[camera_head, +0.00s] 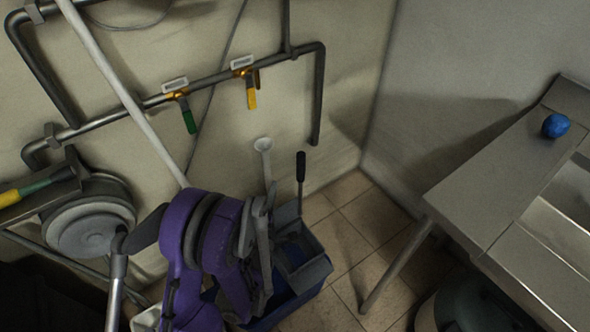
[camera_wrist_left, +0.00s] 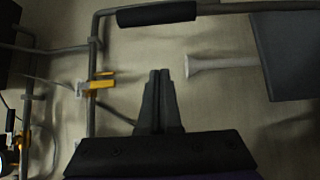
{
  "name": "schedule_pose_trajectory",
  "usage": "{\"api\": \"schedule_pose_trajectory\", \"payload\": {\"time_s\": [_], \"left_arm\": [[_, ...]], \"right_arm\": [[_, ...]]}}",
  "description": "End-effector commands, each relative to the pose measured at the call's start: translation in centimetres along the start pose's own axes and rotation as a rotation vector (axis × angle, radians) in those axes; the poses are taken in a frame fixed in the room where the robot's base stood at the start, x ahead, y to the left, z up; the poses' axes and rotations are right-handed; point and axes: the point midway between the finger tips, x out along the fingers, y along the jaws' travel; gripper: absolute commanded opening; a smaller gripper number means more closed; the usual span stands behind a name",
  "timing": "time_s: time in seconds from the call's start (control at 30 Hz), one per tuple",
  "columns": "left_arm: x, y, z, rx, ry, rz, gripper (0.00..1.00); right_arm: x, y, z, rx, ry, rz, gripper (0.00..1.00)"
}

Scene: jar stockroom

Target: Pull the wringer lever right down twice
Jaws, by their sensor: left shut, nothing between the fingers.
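The wringer lever (camera_head: 301,170) stands upright with a black grip, at the back of the blue mop bucket (camera_head: 313,283) with its grey wringer (camera_head: 312,268). In the left wrist view the black grip (camera_wrist_left: 157,14) lies across the top, just past my fingertips in the picture. My left gripper (camera_head: 271,192) is shut and empty, left of the lever; its fingers also show in the left wrist view (camera_wrist_left: 160,73). A gap shows between fingers and grip. My purple left arm hides part of the bucket. My right gripper is not in view.
Pipes with a green-handled valve (camera_head: 189,120) and a yellow-handled valve (camera_head: 251,97) run along the wall. A pale flared rod end (camera_head: 263,145) rises near the lever. A steel counter (camera_head: 480,190) with a blue ball (camera_head: 555,126) stands right. Tiled floor (camera_head: 365,225) between is clear.

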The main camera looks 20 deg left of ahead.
Motion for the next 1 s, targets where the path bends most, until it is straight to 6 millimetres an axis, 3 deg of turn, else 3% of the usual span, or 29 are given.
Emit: {"api": "schedule_pose_trajectory", "payload": {"time_s": [0.27, 0.43, 0.53, 0.67, 0.87, 1.0], "left_arm": [[0.3, 0.1, 0.0, 0.002, -0.001, -0.001, 0.00], [1.5, 0.5, 0.0, 0.002, -0.001, 0.000, 0.00], [2.6, 0.6, 0.0, 0.002, -0.001, 0.001, 0.00], [5.5, 0.5, 0.0, 0.003, -0.001, 0.001, 0.00], [9.9, 0.0, 0.1, 0.003, -0.001, -0.002, 0.00], [9.5, -0.2, 1.8, 0.000, -0.005, -0.002, 0.00]], "right_arm": [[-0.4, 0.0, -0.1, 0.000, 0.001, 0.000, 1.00], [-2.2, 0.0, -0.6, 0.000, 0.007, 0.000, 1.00], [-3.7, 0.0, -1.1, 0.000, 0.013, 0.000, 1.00], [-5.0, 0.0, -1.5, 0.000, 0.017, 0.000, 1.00], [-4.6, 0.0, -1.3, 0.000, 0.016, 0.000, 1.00], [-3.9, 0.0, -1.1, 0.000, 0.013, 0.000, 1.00]]}}
